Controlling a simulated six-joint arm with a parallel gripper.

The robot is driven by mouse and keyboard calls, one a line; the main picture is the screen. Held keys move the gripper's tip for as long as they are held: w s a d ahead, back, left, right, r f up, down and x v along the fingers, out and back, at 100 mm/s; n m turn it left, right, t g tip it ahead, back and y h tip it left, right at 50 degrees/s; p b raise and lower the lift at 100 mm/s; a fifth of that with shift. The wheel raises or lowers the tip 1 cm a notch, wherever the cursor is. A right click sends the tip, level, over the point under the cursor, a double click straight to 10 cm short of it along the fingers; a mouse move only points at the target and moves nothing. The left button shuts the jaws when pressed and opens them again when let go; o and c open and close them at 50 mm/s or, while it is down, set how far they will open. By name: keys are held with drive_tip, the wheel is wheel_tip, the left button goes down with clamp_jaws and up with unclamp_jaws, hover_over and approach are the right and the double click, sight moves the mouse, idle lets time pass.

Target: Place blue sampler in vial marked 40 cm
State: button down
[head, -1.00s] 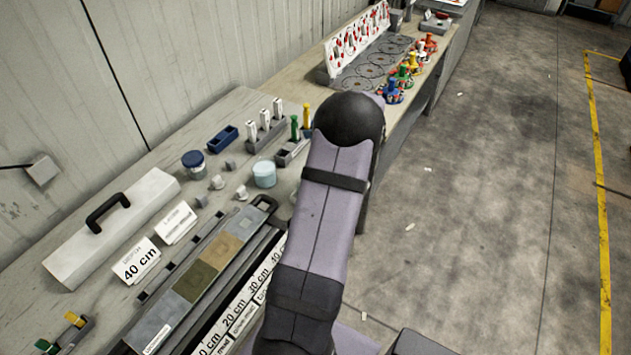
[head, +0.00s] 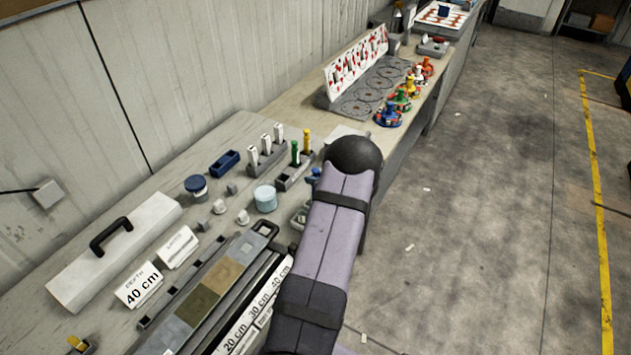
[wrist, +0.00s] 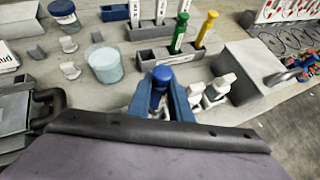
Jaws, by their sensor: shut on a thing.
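The blue sampler (wrist: 161,78) stands upright between the blue fingers of my gripper (wrist: 160,100), which is shut on it, in the wrist view. Its blue top (head: 314,174) shows beside my arm in the head view; my arm hides most of the gripper there. Two white-topped vials (wrist: 208,92) are just right of my gripper in the wrist view; I cannot read any depth on them. A card reading 40 cm (head: 139,286) stands on the bench at the left. The sampler's lower end is hidden.
A grey rack (wrist: 148,57) with a green and a yellow sampler stands just beyond my gripper. A pale blue tub (wrist: 104,64) is to its left. A grey box (wrist: 250,68) is to its right. Behind are white upright pieces in a rack (head: 253,160). The core tray (head: 245,229) lies in front.

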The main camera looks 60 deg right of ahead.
drive_tip(key=shift+f, duration=1)
drive_tip(key=shift+f, duration=0.15)
drive_tip(key=c, duration=1.6)
unclamp_jaws()
drive_tip(key=shift+s+r, duration=0.1)
drive_tip(key=shift+r, duration=0.1)
drive_tip(key=b+v, duration=0.3)
drive_tip(key=v, duration=0.8)
drive_tip(key=shift+s+a+r+b, duration=0.15)
drive_tip(key=shift+s+r+b, duration=0.15)
drive_tip(key=shift+b, duration=0.1)
drive_tip(key=shift+w, duration=0.1)
